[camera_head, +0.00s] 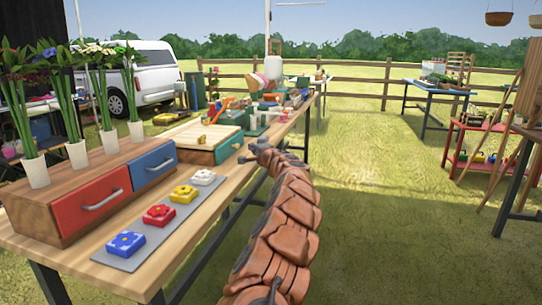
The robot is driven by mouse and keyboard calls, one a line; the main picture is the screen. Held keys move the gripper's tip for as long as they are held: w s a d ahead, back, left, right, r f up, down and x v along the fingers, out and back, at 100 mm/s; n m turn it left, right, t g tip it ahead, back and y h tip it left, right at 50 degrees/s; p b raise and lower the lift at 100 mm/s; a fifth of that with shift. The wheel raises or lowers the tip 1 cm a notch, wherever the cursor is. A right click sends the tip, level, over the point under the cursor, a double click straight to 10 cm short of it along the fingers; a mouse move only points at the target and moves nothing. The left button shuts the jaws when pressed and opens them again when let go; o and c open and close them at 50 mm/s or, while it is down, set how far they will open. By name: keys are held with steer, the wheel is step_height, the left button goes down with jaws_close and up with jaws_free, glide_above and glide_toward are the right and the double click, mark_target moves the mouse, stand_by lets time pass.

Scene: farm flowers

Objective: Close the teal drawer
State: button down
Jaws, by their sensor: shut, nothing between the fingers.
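The teal drawer (229,148) is in a low wooden box (193,152) with a light top, near the middle of the long table. Its teal front faces right, towards my arm. How far it stands out from the box is too small to tell. My gripper (243,158) is shut and empty, just right of the teal front and close to it. I cannot tell whether it touches the front. My arm runs from the bottom of the view up to the gripper, along the table's right edge.
A nearer wooden box has a red drawer (93,203) and a blue drawer (154,165), with flower pots on top. A grey mat (188,210) bears blue, red, yellow and white blocks. Tools and jars crowd the table's far end. Open grass (370,160) lies right of the table.

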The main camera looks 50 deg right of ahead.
steer(key=shift+s+a+r, duration=0.1)
steer(key=shift+a+r, duration=0.05)
steer(key=shift+a, duration=0.35)
steer(key=shift+s+a, duration=0.1)
steer(key=shift+s, duration=1.2)
steer(key=v, duration=0.7)
